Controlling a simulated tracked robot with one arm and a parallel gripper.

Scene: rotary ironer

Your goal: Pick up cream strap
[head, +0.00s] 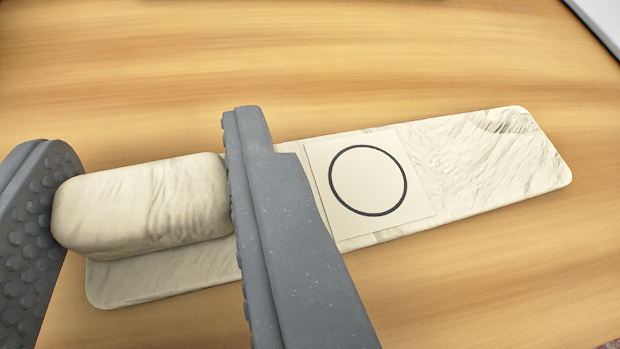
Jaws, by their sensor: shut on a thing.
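The cream strap (490,165) is a long flat piece with a marbled, creased surface, lying diagonally across the wooden table. A raised, rounded cream block (145,205) sits on its left end. A square cream label with a dark circle outline (368,180) lies on its middle. My gripper (143,200) is shut on the raised block, with one grey finger at its left end and the other at its right end. The right finger crosses over the strap and hides part of it. I cannot tell whether the strap is clear of the table.
The wooden table (300,60) is bare around the strap, with free room above and below it. A pale, dark-edged object (602,18) shows at the top right corner. A small dark patch shows at the bottom right corner.

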